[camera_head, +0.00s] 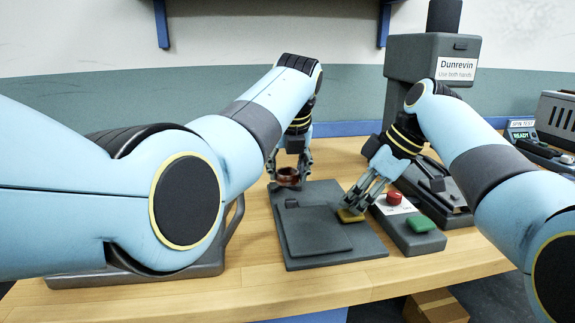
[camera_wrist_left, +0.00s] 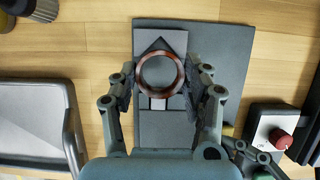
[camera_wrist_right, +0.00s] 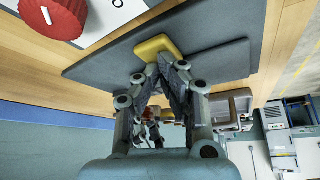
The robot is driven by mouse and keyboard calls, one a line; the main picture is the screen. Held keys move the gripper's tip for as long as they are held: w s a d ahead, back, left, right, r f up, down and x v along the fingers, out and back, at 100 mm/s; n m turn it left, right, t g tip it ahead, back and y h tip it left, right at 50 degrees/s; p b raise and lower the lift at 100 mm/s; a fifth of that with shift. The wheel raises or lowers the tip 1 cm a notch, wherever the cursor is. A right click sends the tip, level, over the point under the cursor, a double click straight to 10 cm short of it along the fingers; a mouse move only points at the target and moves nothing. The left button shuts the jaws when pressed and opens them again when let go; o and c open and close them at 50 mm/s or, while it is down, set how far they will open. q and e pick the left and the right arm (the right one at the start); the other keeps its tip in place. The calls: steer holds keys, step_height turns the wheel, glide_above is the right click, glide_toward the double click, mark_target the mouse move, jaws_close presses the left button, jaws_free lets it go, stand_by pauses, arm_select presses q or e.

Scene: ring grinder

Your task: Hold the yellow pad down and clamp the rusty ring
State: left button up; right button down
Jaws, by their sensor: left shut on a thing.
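The rusty ring (camera_head: 288,177) is brown and is held between the fingers of my left gripper (camera_head: 290,165). In the left wrist view the ring (camera_wrist_left: 138,76) lies over a dark grey block with a V-shaped notch (camera_wrist_left: 172,38); I cannot tell whether it touches the block. The yellow pad (camera_head: 351,215) sits on the right part of the dark grey base plate (camera_head: 362,246). My right gripper (camera_head: 355,203) has its fingertips together at the pad, seemingly touching it. In the right wrist view the yellow pad (camera_wrist_right: 156,47) shows just beyond the closed fingertips.
A dark tray with a handle (camera_head: 130,276) lies at the left. Bare table shows in front of the plate.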

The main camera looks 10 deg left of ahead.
mark_target(287, 194)
arm_select(q)
steer(key=shift+f, duration=1.7)
arm_select(e)
steer(key=shift+d+f, duration=0.1)
steer(key=shift+f, duration=0.05)
arm_select(q)
steer(key=o, duration=1.4)
steer(key=shift+r, duration=4.5)
arm_select(e)
step_height(287, 194, up, 8)
steer(key=shift+r, duration=0.2)
